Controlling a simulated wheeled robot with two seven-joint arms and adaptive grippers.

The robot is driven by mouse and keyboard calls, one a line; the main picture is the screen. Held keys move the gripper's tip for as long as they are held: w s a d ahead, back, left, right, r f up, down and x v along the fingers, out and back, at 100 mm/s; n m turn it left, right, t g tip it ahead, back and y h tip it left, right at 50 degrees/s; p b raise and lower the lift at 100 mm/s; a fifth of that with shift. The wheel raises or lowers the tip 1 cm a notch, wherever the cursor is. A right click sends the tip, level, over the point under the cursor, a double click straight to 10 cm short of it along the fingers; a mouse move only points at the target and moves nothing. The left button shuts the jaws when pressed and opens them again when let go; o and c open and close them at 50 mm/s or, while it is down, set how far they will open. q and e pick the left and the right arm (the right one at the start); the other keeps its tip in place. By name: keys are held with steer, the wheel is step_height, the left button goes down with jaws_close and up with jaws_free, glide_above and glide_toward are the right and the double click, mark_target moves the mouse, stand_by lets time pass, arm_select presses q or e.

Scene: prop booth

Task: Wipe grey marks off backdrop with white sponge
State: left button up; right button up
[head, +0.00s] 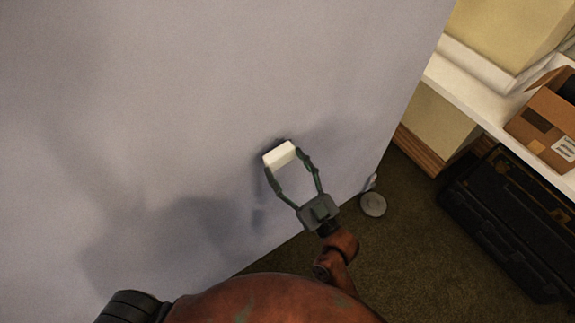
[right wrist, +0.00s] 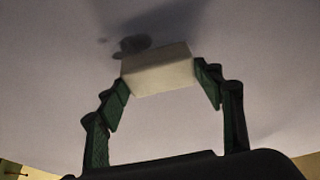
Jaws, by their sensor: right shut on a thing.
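The backdrop (head: 190,90) is a large pale grey-lavender panel filling the left and middle of the head view. My right gripper (head: 285,161) is shut on the white sponge (head: 279,154), a small block held between its fingertips at the backdrop's lower right part. In the right wrist view the sponge (right wrist: 158,72) sits between both green fingers, close to or touching the backdrop (right wrist: 60,80); I cannot tell which. A dark grey mark (right wrist: 135,43) shows just beyond the sponge's edge, with a smaller dark spot to its left. In the head view, shadows blur with any marks. My left gripper is not in view.
A round grey base (head: 373,204) stands on the dark carpet by the backdrop's lower right edge. A black case (head: 510,225) lies further right, below a white shelf (head: 470,88) with an open cardboard box (head: 545,120). Carpet between is clear.

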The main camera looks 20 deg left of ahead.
mark_target(295, 156)
steer(key=shift+w+a, duration=0.55)
steer(key=shift+a, duration=0.15)
stand_by(0.5)
steer(key=shift+w+d, duration=1.2)
steer(key=shift+w, duration=0.25)
steer(key=shift+w+d+b, duration=0.2)
steer(key=shift+w+d, duration=0.3)
steer(key=shift+w, duration=0.2)
steer(key=shift+w+d+b, duration=0.2)
steer(key=shift+w+d, duration=0.25)
steer(key=shift+w, duration=0.25)
steer(key=shift+d, duration=0.1)
steer(key=shift+s+a+p, duration=0.25)
steer(key=shift+s+p, duration=0.1)
steer(key=shift+p, duration=0.2)
steer(key=shift+s+a+r+p, duration=0.1)
steer(key=shift+s+a+p, duration=0.65)
steer(key=shift+s, duration=0.35)
steer(key=shift+s+a+p, duration=0.9)
steer(key=shift+s+a, duration=0.35)
steer(key=shift+s, duration=0.15)
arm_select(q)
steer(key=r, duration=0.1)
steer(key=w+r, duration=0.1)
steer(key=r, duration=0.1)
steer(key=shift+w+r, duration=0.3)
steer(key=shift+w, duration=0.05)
